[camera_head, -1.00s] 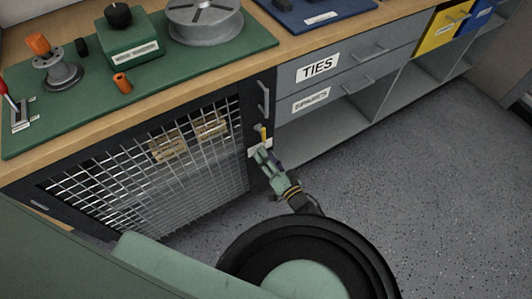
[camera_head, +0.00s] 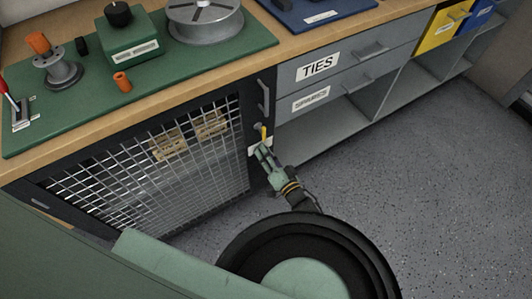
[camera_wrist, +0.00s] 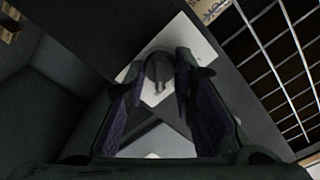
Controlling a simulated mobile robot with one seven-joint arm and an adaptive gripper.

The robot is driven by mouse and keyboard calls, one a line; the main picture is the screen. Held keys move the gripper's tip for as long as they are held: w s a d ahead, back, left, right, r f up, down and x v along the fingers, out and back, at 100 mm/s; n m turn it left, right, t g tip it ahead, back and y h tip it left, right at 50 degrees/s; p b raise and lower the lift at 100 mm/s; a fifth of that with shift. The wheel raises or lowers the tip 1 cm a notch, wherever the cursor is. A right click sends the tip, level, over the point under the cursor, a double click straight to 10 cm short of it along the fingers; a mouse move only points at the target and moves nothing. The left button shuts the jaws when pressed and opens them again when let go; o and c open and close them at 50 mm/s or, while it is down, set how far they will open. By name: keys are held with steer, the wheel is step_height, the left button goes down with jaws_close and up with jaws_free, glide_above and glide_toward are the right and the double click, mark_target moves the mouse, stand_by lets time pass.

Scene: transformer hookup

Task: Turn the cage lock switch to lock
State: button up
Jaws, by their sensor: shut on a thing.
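The cage lock switch shows in the wrist view as a dark grey knob (camera_wrist: 158,68) on a white plate (camera_wrist: 190,42). My gripper (camera_wrist: 160,80) has one finger on each side of the knob and is shut on it. In the head view my gripper (camera_head: 263,153) reaches up to the dark post right of the mesh cage door (camera_head: 150,208). A small yellow piece (camera_head: 263,133) sticks up just above the fingertips. The gripper hides most of the switch in the head view, and I cannot read its setting.
A grey drawer marked TIES (camera_head: 345,68) and open shelves (camera_head: 345,125) stand right of the cage. The worktop above holds a green mat (camera_head: 200,65) with equipment. The speckled floor (camera_head: 440,190) at the right is clear.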

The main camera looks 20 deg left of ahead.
jaws_close()
steer(key=shift+n, duration=0.4)
steer(key=shift+s+a+n+b, duration=0.1)
steer(key=shift+n+b, duration=0.5)
steer(key=shift+n, duration=3.7)
steer(key=shift+s+a+n+b, duration=0.1)
steer(key=shift+n+b, duration=0.5)
steer(key=shift+n, duration=3.7)
steer(key=o, duration=0.9)
jaws_free()
